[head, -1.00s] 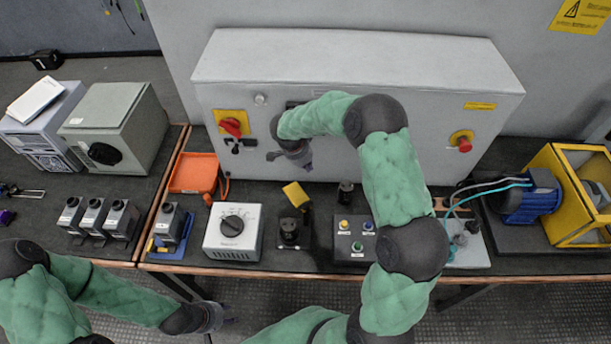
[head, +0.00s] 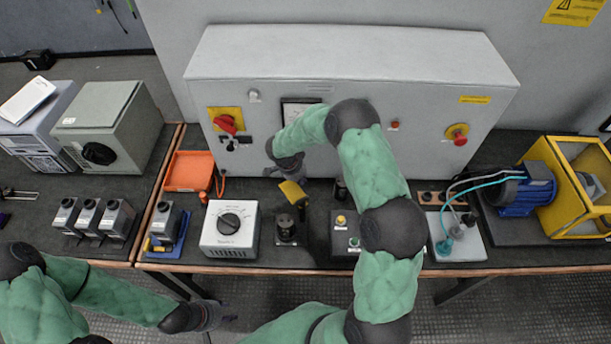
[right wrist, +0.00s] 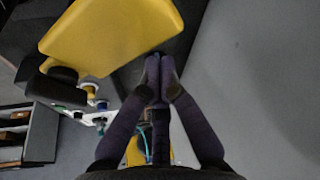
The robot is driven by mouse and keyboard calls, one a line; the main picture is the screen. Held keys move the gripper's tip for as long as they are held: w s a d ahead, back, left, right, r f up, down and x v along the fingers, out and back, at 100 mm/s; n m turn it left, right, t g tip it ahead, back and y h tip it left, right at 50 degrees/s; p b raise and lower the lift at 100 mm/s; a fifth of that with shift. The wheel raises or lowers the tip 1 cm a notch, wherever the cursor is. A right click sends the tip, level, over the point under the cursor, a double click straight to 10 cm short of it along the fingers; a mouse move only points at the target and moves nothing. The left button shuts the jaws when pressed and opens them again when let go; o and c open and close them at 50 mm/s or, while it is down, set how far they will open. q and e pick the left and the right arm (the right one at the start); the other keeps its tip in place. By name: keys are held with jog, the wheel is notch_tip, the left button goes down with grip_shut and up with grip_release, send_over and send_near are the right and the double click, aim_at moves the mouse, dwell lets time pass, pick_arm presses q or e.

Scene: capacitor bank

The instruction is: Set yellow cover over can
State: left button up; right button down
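The yellow cover (head: 291,191) is a bent plate standing tilted up behind a dark can (head: 286,223), which is upright on a small black base. In the right wrist view the cover (right wrist: 115,35) is large at the upper left. My right gripper (head: 297,178) is just behind the cover, at its back edge. Its fingers (right wrist: 160,72) are together with nothing visible between them. The tips are close to the cover's edge; I cannot tell whether they touch it. My left gripper (head: 228,319) hangs in front of the bench, far from the cover; its finger opening is too small to judge.
A white dial box (head: 229,229) stands left of the can, and a push-button box (head: 345,243) stands to the right. The grey cabinet (head: 350,70) is close behind my right gripper. An orange tray (head: 188,172) and a blue motor (head: 525,195) are farther out.

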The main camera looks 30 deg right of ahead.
dwell(0.4)
jog(key=shift+w+a+n+b, duration=0.15)
jog(key=shift+a+n+b, duration=0.25)
jog(key=shift+b, duration=0.25)
